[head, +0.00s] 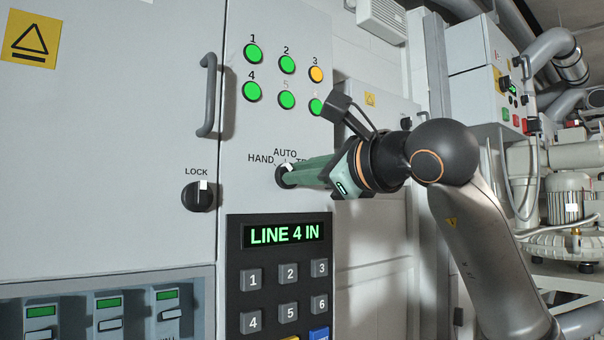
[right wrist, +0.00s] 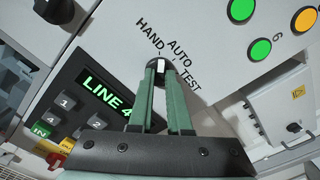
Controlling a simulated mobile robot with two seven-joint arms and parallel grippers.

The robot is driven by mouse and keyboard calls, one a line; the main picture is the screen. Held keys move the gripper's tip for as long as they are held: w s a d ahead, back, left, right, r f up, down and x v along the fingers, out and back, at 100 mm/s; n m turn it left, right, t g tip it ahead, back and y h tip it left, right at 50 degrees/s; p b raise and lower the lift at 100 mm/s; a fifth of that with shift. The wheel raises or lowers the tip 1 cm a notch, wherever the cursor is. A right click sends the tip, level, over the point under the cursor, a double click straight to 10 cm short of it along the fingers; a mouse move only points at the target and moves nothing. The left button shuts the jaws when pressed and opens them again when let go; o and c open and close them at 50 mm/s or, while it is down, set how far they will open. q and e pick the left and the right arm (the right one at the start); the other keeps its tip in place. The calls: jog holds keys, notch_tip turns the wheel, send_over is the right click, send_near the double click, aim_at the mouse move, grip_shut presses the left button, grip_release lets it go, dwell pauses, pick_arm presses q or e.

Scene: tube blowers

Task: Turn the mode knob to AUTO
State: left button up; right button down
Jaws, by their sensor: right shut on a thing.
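The mode knob (head: 281,180) is black with a white mark, on the grey cabinet front below the labels HAND, AUTO (head: 285,153) and TEST. My right gripper (head: 292,175) reaches in from the right, its green fingers shut on the knob and hiding part of it. In the right wrist view, the knob (right wrist: 161,64) sits between the two fingertips (right wrist: 160,72). Its white mark points up in that picture, roughly between HAND (right wrist: 150,38) and AUTO (right wrist: 181,54); the exact setting is hard to tell. TEST is partly covered in the head view. My left gripper is out of view.
Green and orange lamps (head: 286,64) sit above the knob. A keypad panel (head: 240,290) reading LINE 4 IN is close below. A LOCK knob (head: 195,197) and a door handle (head: 208,95) are to the left. Pipes and a motor (head: 571,199) stand at the right.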

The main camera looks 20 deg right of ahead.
jog(key=m+b, duration=0.2)
jog(key=m, duration=0.6)
jog(key=shift+d+m, duration=0.1)
jog(key=shift+m, duration=0.2)
dwell(0.3)
jog(key=c, duration=1)
grip_release()
jog(key=shift+o, duration=0.7)
